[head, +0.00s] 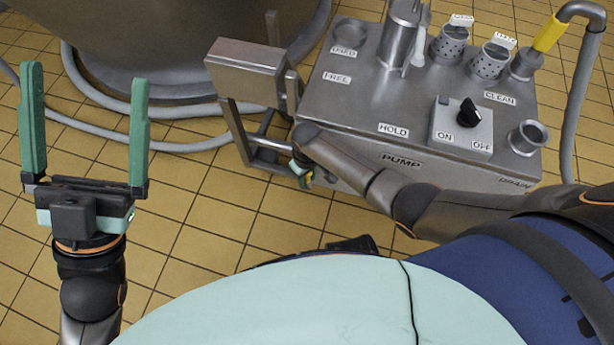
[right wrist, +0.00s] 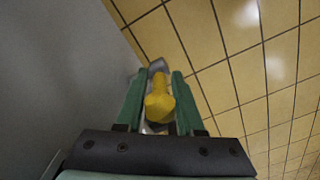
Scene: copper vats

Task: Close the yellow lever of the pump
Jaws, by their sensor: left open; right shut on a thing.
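The pump (head: 350,100) is a grey metal box with labels such as PUMP, HOLD and DRAIN. The yellow lever (right wrist: 159,104) lies between the green fingers of my right gripper (right wrist: 159,78) in the right wrist view. That gripper is shut on it. My left gripper (head: 86,130) is open and empty, fingers upward, over the floor at the left.
A large copper vat (head: 170,35) stands behind at the left, with a grey hose (head: 175,145) around its base. On the pump are a black ON/OFF knob (head: 467,112), cups and a yellow-sleeved pipe (head: 550,33). The tiled floor (head: 190,230) is clear between my left gripper and the pump.

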